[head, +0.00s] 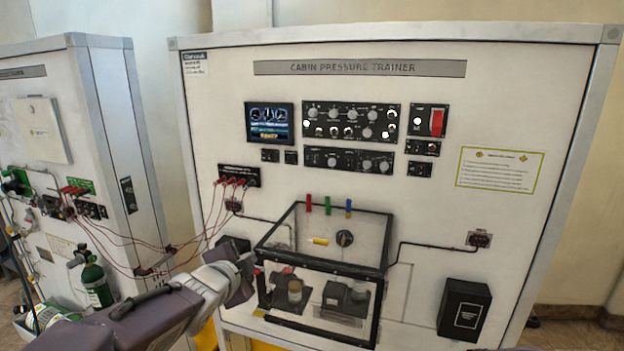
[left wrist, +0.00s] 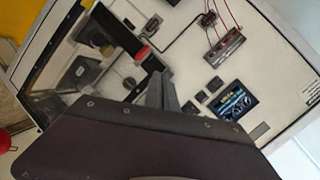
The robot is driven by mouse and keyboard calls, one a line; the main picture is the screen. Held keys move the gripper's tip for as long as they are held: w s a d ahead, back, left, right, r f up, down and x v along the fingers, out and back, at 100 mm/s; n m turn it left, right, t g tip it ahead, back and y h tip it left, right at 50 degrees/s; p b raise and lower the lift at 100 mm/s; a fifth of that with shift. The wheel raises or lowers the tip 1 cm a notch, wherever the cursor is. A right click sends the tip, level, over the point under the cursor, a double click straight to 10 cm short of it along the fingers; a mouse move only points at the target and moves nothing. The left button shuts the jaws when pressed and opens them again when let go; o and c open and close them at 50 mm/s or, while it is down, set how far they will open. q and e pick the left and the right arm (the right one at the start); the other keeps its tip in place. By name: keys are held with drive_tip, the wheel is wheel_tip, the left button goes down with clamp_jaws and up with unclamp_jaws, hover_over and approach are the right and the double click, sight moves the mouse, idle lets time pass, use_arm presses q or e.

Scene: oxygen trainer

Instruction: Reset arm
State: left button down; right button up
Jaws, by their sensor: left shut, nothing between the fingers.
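My left arm (head: 165,315) comes in from the lower left of the head view. Its gripper (head: 254,270) is beside the left front corner of the clear chamber box (head: 330,262) on the cabin pressure trainer panel (head: 400,215). I cannot tell whether it touches the box. In the left wrist view the gripper fingers (left wrist: 160,88) are together with nothing between them, in front of the panel, which appears tilted. My right gripper is not in view.
Red cables (head: 205,235) run from the panel to the left cabinet (head: 75,120). A green cylinder (head: 95,284) stands there. A black box (head: 464,309) is on the panel's lower right. Screens and knobs (head: 350,122) sit higher. Floor shows at the right.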

use_arm(q)
drive_tip(key=s+a+f+n+g+y+b, duration=0.1)
drive_tip(key=s+a+f+n+g, duration=0.2)
drive_tip(key=f, duration=0.6)
drive_tip(key=s+a+f+n+g+y+b, duration=0.1)
drive_tip(key=s+f+n+g, duration=0.1)
drive_tip(key=s+f+n, duration=0.45)
drive_tip(key=s+f+n+g+b, duration=0.2)
drive_tip(key=s+f+n+g, duration=0.2)
drive_tip(key=s+f, duration=1)
drive_tip(key=s+g, duration=0.1)
drive_tip(key=g, duration=0.2)
drive_tip(key=shift+s+d+f+n+h, duration=0.2)
drive_tip(key=shift+s+f+n+h, duration=0.1)
drive_tip(key=shift+s+f+n, duration=0.1)
